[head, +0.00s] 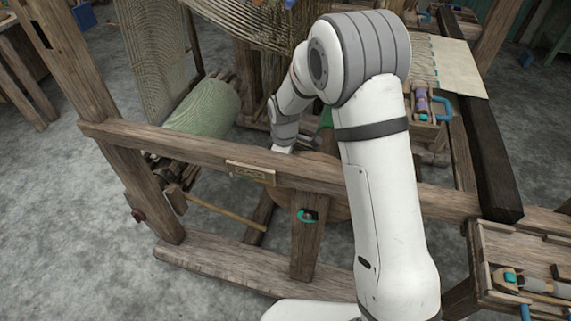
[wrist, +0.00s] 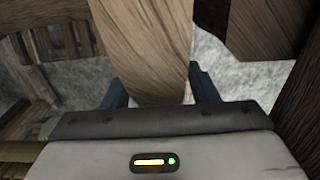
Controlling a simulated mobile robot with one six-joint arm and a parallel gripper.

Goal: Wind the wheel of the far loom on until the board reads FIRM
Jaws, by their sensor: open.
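The loom's wooden front rail (head: 215,155) carries a small plaque-like board (head: 250,172), too small to read. Behind the rail and an upright post, a round brown wooden part, which looks like the wheel (head: 337,206), is partly hidden. My arm reaches over the rail, and the rail hides my gripper in the head view. In the wrist view my gripper (wrist: 160,85) is open, with one dark blue finger on each side of a grained wooden piece (wrist: 145,45). I cannot tell whether the fingers touch it, or whether it is part of the wheel.
A green cloth roll (head: 205,105) lies left of my arm. A wooden tray (head: 530,255) with tools stands at lower right. Bare floor (head: 60,220) is clear at left.

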